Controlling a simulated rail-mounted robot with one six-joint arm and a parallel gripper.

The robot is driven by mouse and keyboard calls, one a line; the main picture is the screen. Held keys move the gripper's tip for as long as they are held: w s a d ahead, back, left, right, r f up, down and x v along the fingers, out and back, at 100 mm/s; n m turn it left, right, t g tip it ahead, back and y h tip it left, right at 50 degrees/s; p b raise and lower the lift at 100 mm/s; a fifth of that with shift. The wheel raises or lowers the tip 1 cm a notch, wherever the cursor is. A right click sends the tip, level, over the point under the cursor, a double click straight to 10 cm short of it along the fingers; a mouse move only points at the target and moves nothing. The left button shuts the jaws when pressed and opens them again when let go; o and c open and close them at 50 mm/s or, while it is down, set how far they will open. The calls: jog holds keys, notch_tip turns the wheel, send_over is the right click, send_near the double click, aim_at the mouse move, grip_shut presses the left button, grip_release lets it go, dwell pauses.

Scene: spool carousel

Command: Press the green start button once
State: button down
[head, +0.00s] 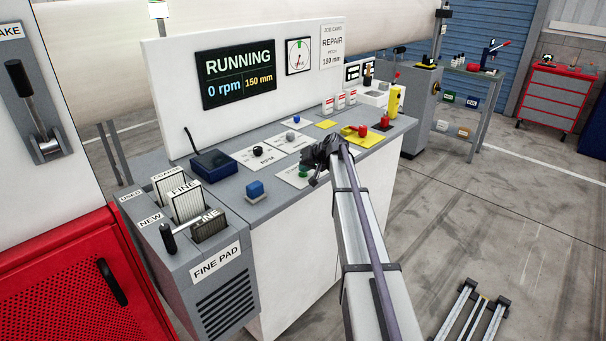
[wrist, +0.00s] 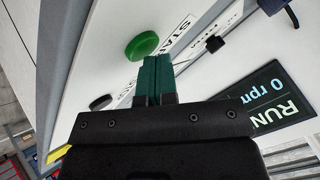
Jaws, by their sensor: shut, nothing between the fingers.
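The green start button (wrist: 142,46) is a round green cap on a pale plate lettered "STA…" in the wrist view. In the head view its green edge (head: 303,174) shows just left of my gripper (head: 318,176), which partly covers it. In the wrist view my gripper (wrist: 154,62) has its two dark green fingers closed together with nothing between them. The fingertips are close to the button's lower right side in that view. I cannot tell whether they touch it. The display (head: 238,75) reads "RUNNING", "0 rpm" and "150 mm".
The pad rack (head: 215,262) stands at the left.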

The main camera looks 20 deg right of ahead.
jog(key=shift+r+p, duration=0.5)
jog(key=shift+r, duration=0.2)
notch_tip(320, 180, up, 5)
jog(key=p, duration=0.5)
dwell(0.4)
jog(key=s+a+f+n+g+h, duration=0.1)
jog(key=s+a+g, duration=0.1)
jog(key=s+a, duration=0.5)
jog(key=s+a+f+n+g+h, duration=0.1)
jog(key=s+a, duration=0.7)
jog(key=s, duration=1.2)
jog(key=s+a+f+n+g+h, duration=0.1)
jog(key=s+a+g, duration=0.4)
jog(key=s, duration=0.8)
jog(key=a+f+h, duration=0.1)
jog(key=a+f, duration=0.1)
jog(key=a, duration=0.1)
jog(key=shift+s+f, duration=0.15)
jog(key=shift+s, duration=0.15)
